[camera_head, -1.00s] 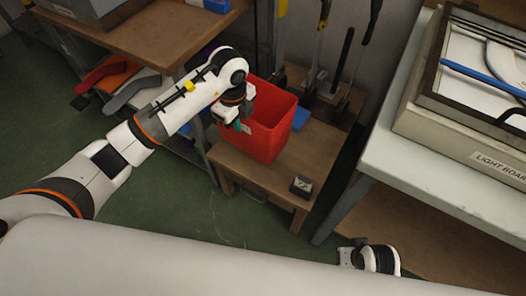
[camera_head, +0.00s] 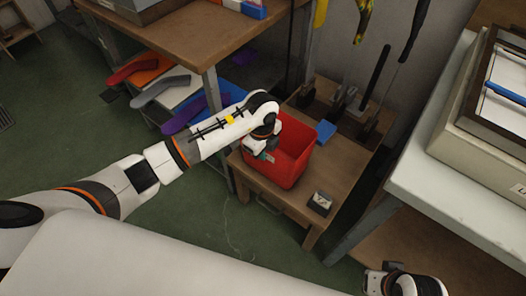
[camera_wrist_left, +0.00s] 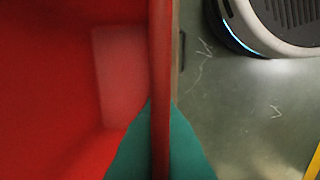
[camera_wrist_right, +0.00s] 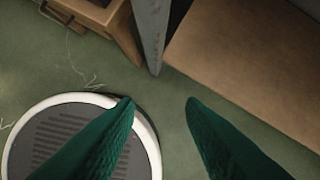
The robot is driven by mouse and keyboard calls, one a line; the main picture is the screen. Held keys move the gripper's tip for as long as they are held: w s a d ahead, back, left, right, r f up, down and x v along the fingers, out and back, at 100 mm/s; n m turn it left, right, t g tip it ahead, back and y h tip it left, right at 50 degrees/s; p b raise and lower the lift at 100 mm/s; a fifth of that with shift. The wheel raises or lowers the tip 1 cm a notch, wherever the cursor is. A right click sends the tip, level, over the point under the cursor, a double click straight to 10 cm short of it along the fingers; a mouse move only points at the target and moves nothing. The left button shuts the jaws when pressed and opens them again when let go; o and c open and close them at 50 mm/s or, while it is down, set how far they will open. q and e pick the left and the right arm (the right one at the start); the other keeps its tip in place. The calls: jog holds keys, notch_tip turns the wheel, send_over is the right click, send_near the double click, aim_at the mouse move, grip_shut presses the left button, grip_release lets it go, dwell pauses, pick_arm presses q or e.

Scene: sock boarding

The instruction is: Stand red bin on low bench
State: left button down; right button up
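The red bin (camera_head: 291,166) is upright over the low wooden bench (camera_head: 342,166), at its left part. I cannot tell whether its base touches the bench top. My left gripper (camera_head: 266,157) is at the bin's near left rim. In the left wrist view, the teal fingers of my left gripper (camera_wrist_left: 160,140) are on both sides of the bin's red wall (camera_wrist_left: 160,70), shut on it. The bin's inside fills the left of that view. My right gripper (camera_wrist_right: 158,106) is open and empty above the floor, away from the bin.
A small dark labelled block (camera_head: 320,203) sits at the bench's front right. A blue item (camera_head: 325,131) and a tool rack (camera_head: 340,108) are behind the bin. A shelf table (camera_head: 190,50) stands left, a pale table (camera_head: 425,190) right. Green floor (camera_head: 190,230) is open in front.

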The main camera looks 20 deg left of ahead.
pick_arm(q)
jog(key=c, duration=2.1)
grip_release()
jog(key=shift+f, duration=0.1)
jog(key=o, duration=0.4)
pick_arm(e)
jog(key=shift+r, duration=0.15)
